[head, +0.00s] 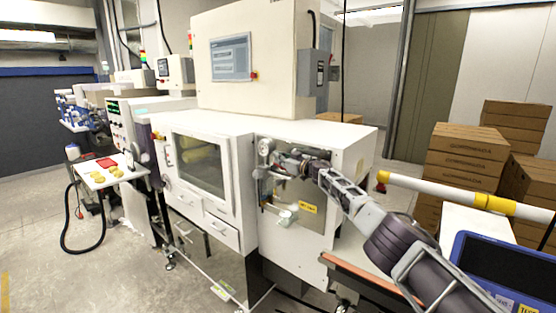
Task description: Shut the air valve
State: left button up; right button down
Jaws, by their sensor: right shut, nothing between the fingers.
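The air fittings sit in a recess on the front of the white machine (345,140). A round gauge (266,145) shows at the recess's upper left. My right gripper (268,170) is shut at the recess, just below the gauge, with nothing seen in its fingers. The valve handle cannot be picked out clearly; the gripper covers part of the fittings, and I cannot tell whether it touches them. A pale round fitting (287,216) and a yellow label (308,208) are lower in the recess. My left gripper is not in view.
A windowed door (198,162) is left of the recess. A yellow and white rail (440,193) and a blue-framed screen (505,268) stand at the right, near my right arm. Brown cartons (465,160) are stacked behind. Open floor lies at the lower left.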

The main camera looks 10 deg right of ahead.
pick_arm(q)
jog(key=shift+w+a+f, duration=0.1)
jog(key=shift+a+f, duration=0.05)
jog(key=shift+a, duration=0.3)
pick_arm(e)
jog(key=shift+w+a+f, duration=0.2)
jog(key=shift+w+f, duration=0.05)
jog(key=shift+f, duration=0.1)
dwell(0.8)
jog(key=shift+r, duration=0.1)
